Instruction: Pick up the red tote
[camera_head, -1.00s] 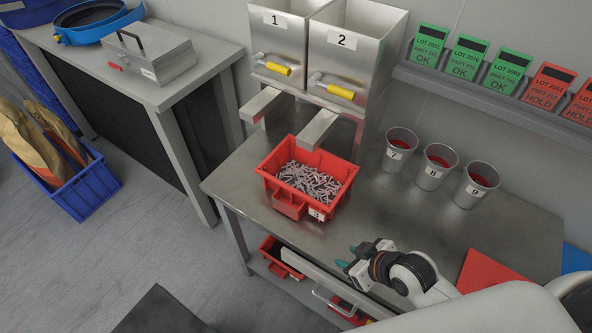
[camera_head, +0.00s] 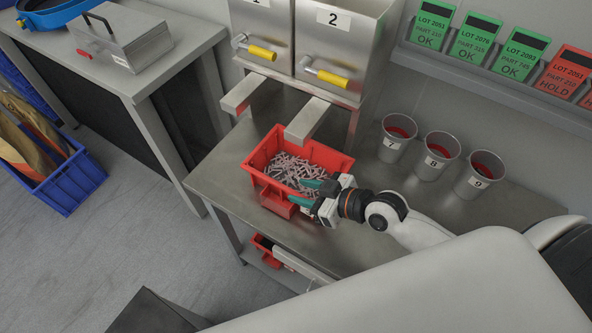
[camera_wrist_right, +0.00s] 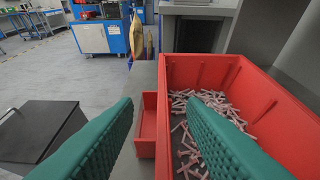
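The red tote (camera_head: 312,150) stands upright on the metal bench, filled with small pale metal parts (camera_head: 290,168). It has a small red pocket (camera_head: 275,203) on its front. My right gripper (camera_head: 310,194) is open at the tote's front right, its teal fingertips by the front wall. In the right wrist view, the fingers (camera_wrist_right: 165,140) are apart, with the tote's pocket and near wall between them in the picture. The right finger overlaps the tote's interior. I cannot tell whether either finger touches it. My left gripper is not in view.
Metal dispensers (camera_head: 345,50) with chutes (camera_head: 308,118) stand behind the tote. Cups labelled 7 (camera_head: 396,140), 8 (camera_head: 437,157) and 9 (camera_head: 479,176) stand to the right. A red bin (camera_head: 265,250) is on the lower shelf. The bench left of the tote is clear.

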